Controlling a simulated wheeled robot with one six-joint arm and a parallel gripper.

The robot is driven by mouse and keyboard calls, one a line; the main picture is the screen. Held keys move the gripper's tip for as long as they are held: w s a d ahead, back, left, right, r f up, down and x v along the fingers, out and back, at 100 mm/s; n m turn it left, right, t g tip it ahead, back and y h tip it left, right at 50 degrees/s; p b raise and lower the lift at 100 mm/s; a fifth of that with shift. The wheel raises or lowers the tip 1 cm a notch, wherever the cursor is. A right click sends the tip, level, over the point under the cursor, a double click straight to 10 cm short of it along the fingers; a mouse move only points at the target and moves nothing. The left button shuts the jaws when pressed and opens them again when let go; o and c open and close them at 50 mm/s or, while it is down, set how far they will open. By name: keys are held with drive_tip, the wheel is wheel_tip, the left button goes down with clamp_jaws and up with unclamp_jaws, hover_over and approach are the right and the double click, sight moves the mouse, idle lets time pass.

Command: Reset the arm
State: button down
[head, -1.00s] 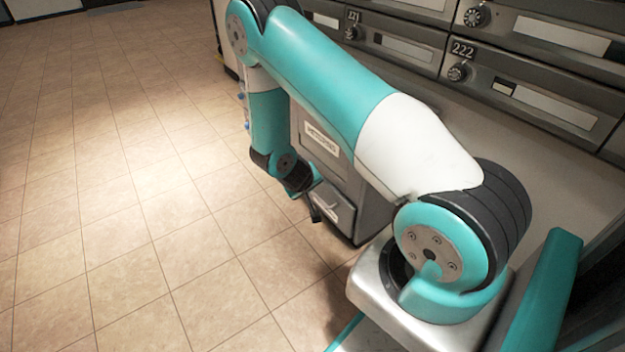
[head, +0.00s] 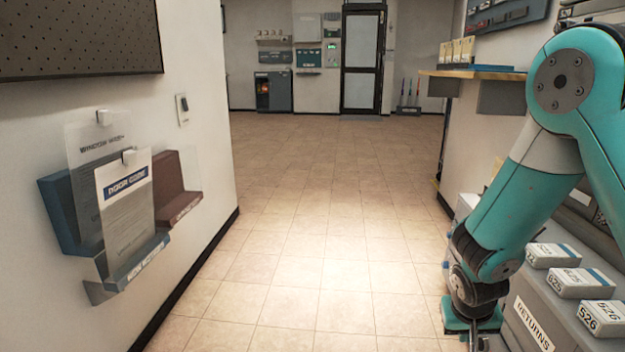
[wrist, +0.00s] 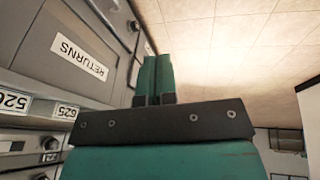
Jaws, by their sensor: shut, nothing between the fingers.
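My teal and white arm comes down along the right side of the head view, bent, with its end low beside the returns unit (head: 531,325). In the wrist view my gripper (wrist: 153,62) shows two teal fingers lying side by side with no gap, shut and empty. The returns unit, with its "RETURNS" label, also shows at the left of the wrist view (wrist: 98,88). The fingers point past its edge, over the tile floor. In the head view the fingertips are cut off at the bottom edge.
White boxes, one marked 526 (head: 604,318), sit on the right beside my arm. A wall holder with papers (head: 125,250) is at left. A wooden shelf (head: 475,74) juts out at right. The tiled floor (head: 325,220) is clear toward the far door (head: 362,62).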

drive_tip(key=s+a+r+n+y+p, duration=0.1)
drive_tip(key=s+a+r+n+y, duration=0.15)
drive_tip(key=a+r, duration=0.45)
drive_tip(key=s+a+r+n+y+p, duration=0.15)
drive_tip(key=s+a+r, duration=0.25)
drive_tip(key=r, duration=0.4)
drive_tip(key=s+a+r+n+g+y+p, duration=0.25)
drive_tip(key=s+a+r+n, duration=0.35)
drive_tip(key=s+r, duration=0.7)
wheel_tip(320, 180, up, 37)
drive_tip(key=s+p, duration=0.1)
drive_tip(key=p, duration=3.6)
drive_tip(key=shift+s+a, duration=0.25)
drive_tip(key=shift+a, duration=0.05)
drive_tip(key=shift+f+g+y, duration=0.1)
drive_tip(key=shift+g+y, duration=0.15)
